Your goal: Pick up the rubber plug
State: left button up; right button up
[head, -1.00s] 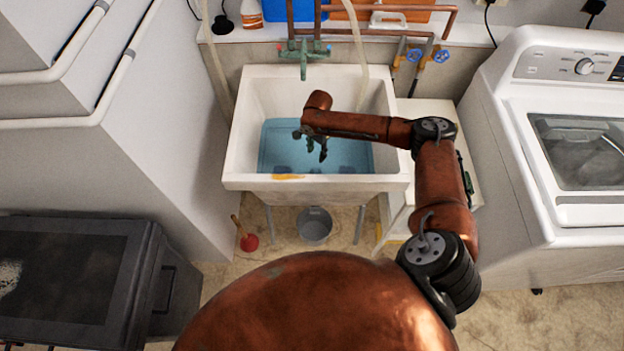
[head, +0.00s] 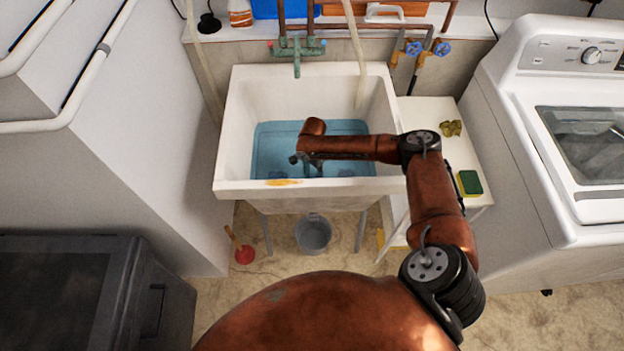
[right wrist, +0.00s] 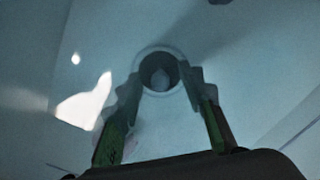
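My right gripper (right wrist: 160,92) is open, with one finger on each side of the recess. I cannot tell whether the fingers touch the plug. In the head view my right arm reaches into the white sink (head: 232,150), and the gripper is low in the blue water (head: 345,130), its fingertips hard to see. The plug is hidden in the head view. My left gripper is not in view.
A side table (head: 440,112) right of the sink bears a green and yellow sponge (head: 470,183). The washing machine (head: 530,160) stands further right. A grey bucket (head: 313,234) and plunger (head: 243,253) are under the sink. The green faucet (head: 297,50) is behind.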

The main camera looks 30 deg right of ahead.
aim_at(313, 174)
jog(key=shift+c, duration=0.3)
grip_shut()
dwell(0.3)
notch_tip(313, 174, up, 10)
jog(key=p, duration=0.3)
dwell(0.4)
